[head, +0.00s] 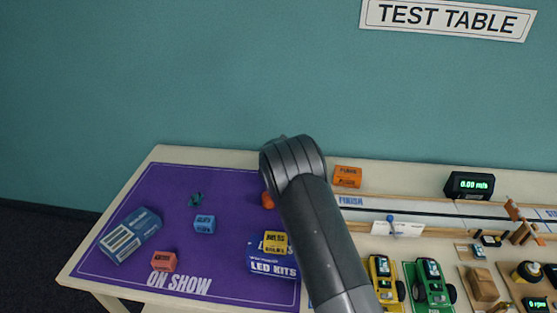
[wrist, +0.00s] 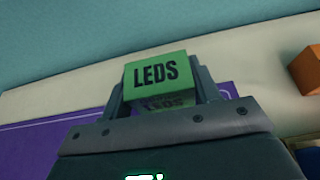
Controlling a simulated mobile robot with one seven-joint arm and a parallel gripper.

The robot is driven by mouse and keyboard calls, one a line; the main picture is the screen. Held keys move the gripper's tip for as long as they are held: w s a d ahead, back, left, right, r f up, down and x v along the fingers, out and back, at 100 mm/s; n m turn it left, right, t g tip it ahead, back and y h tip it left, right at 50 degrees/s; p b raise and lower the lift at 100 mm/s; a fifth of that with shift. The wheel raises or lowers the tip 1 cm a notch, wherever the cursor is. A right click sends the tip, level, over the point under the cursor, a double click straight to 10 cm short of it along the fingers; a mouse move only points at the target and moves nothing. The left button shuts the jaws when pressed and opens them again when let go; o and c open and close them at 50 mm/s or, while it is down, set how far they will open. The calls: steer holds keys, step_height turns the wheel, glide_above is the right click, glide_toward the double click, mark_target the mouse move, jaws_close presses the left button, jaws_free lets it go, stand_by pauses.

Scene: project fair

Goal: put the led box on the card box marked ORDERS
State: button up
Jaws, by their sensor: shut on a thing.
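The led box (wrist: 156,73), a green block marked LEDS, is in the wrist view between the two fingers of my gripper (wrist: 162,92). My gripper is shut on it, with one finger on each side, and its lettering faces the camera. In the head view my arm hides the gripper and the led box. I cannot make out a card box marked ORDERS in either view; it may be hidden behind my arm or its lettering may be too small.
On the purple ON SHOW mat (head: 232,190) are a blue striped box (head: 131,236), a small blue box (head: 204,224), a red box (head: 164,261) and a LED KITS box (head: 273,267) with a yellow box (head: 275,240) on top. Toy cars (head: 429,281) and an orange box (head: 347,177) are at right.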

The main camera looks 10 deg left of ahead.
steer(key=shift+f, duration=0.95)
steer(key=o, duration=1)
steer(key=shift+f, duration=0.15)
